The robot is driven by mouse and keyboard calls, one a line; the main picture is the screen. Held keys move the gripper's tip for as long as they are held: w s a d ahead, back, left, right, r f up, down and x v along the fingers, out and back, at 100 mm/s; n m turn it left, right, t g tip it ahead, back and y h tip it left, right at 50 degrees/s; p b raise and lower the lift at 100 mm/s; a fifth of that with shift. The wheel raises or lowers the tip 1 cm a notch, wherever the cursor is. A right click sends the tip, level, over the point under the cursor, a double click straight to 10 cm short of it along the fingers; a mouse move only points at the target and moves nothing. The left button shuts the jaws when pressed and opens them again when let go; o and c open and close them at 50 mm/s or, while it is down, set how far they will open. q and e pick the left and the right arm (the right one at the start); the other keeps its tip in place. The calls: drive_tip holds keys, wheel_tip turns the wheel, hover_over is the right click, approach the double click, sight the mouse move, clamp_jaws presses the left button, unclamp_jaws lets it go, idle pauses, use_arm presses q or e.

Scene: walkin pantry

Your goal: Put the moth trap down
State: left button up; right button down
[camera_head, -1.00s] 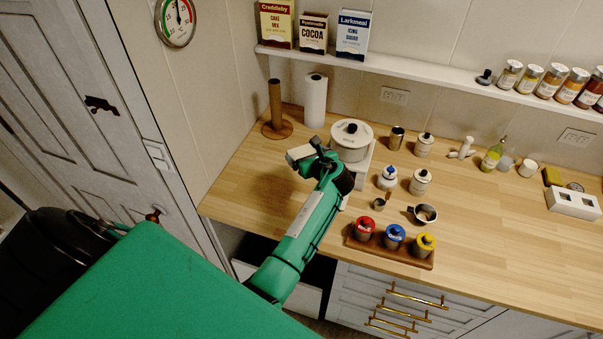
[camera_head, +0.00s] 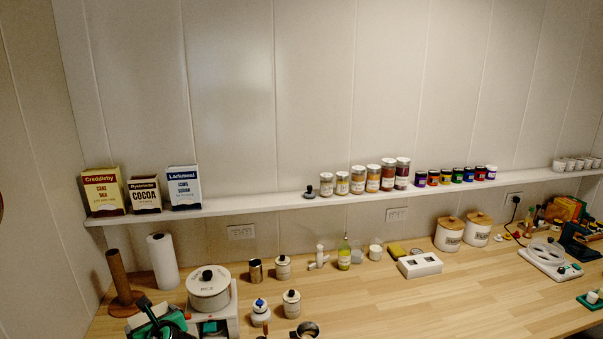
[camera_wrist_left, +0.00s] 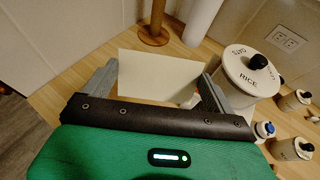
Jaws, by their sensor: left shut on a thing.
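The moth trap (camera_wrist_left: 158,77) shows in the left wrist view as a flat, cream-coloured panel between the two grey fingers. My left gripper (camera_wrist_left: 158,88) is shut on it. In the head view my left gripper (camera_head: 158,322) is at the bottom left edge, over the counter, partly cut off, just left of the white rice canister. The trap's lower side is hidden, and I cannot tell whether it touches the counter. My right gripper is in neither view.
The rice canister (camera_head: 208,290) stands right of the gripper. A wooden paper-towel post (camera_head: 121,280) and a white roll (camera_head: 162,262) stand behind. A wall shelf (camera_head: 260,203) carries boxes and jars. Open wood counter (camera_head: 400,305) lies at centre right.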

use_arm(q)
drive_tip(key=s+d+f+m+t+h+b, duration=0.2)
drive_tip(key=s+d+f+m+h+b, duration=0.1)
drive_tip(key=s+d, duration=0.5)
drive_tip(key=s+d+f+m+t+h+b, duration=0.1)
drive_tip(key=s+d+f+m+h+b, duration=0.2)
drive_tip(key=s+d, duration=0.5)
drive_tip(key=s+m+h+b, duration=0.1)
drive_tip(key=s+m+h, duration=0.1)
drive_tip(key=s+h, duration=0.1)
drive_tip(key=shift+s+f+m+t, duration=0.25)
drive_tip(key=shift+m+t, duration=0.05)
drive_tip(key=shift+t, duration=0.1)
